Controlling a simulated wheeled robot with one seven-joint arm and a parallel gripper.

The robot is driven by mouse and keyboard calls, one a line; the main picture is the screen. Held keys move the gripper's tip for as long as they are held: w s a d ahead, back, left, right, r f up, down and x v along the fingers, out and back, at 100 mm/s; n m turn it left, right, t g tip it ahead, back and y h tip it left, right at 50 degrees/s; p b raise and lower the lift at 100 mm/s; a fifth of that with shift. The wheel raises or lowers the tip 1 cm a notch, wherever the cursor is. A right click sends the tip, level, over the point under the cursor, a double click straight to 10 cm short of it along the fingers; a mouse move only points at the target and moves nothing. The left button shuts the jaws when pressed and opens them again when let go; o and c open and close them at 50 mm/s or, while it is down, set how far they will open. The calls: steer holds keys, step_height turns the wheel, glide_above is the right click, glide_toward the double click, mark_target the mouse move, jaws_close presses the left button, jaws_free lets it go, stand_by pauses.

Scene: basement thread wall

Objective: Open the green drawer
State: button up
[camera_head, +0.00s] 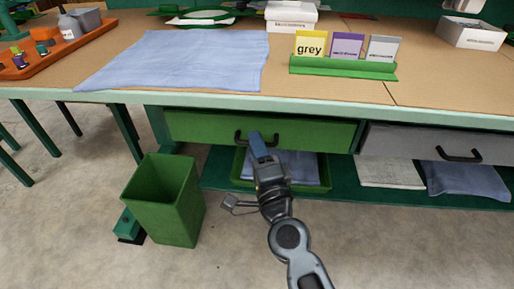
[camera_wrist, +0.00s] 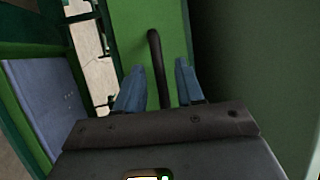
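The green drawer (camera_head: 310,133) sits under the workbench, left of a grey drawer. Its front looks shut, in line under the bench top. Its dark bar handle (camera_head: 239,137) shows partly behind my gripper (camera_head: 257,145), which reaches up to the drawer front. In the wrist view, the green drawer front (camera_wrist: 130,28) fills the upper middle. The handle (camera_wrist: 157,62) runs between the two blue fingers of my gripper (camera_wrist: 158,80). The fingers are apart, one on each side of the handle, with gaps visible. Contact cannot be seen clearly.
A green bin (camera_head: 165,200) stands on the floor left of my arm. The grey drawer (camera_head: 435,148) is at the right. A green tray with blue cloth (camera_head: 298,166) lies on the low shelf below the green drawer. The floor in front is mostly clear.

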jaws_close()
stand_by(0.6)
